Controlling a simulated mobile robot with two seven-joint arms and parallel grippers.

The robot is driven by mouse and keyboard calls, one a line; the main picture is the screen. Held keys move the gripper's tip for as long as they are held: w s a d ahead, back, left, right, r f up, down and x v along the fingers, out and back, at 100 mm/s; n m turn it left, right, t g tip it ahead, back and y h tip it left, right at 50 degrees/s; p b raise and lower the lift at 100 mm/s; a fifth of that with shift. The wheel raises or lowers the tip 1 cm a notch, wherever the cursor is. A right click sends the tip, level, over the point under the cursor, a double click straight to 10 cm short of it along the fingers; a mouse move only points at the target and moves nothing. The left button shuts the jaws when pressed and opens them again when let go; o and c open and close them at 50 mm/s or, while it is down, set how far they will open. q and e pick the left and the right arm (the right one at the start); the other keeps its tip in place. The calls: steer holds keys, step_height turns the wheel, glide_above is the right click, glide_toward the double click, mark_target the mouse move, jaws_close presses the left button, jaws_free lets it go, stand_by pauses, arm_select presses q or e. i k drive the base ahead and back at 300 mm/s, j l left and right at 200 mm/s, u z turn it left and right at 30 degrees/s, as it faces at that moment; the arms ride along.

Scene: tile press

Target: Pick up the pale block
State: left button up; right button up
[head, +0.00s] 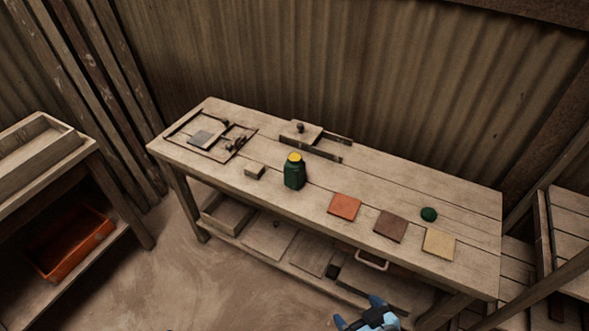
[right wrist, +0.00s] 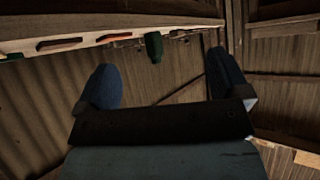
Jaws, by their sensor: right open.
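A small pale block (head: 255,171) lies on the workbench (head: 468,215), left of the green jar, near the front edge. My right gripper (head: 359,311) is at the bottom of the head view, in front of the bench and well apart from the block. Its two blue fingers are spread with nothing between them. In the right wrist view the open fingers (right wrist: 160,60) show empty too, and I cannot make out the block there. My left gripper is not in view.
A green jar with a yellow lid (head: 294,172) stands mid-bench. An orange tile (head: 344,206), brown tile (head: 390,226), pale yellow tile (head: 439,243) and green ball (head: 429,214) lie to the right. A framed press (head: 207,135) is at the left end. An orange crate (head: 75,243) sits lower left.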

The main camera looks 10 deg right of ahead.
mark_target(254, 171)
steer(key=i+l, duration=0.5)
steer(key=l, duration=0.15)
steer(key=l+u, duration=0.1)
steer(key=u, duration=0.3)
steer(key=i+l+u, duration=0.1)
steer(key=u, duration=0.3)
steer(key=l+u, duration=0.1)
steer(key=u, duration=0.3)
steer(key=l+u, duration=0.1)
steer(key=u, duration=0.3)
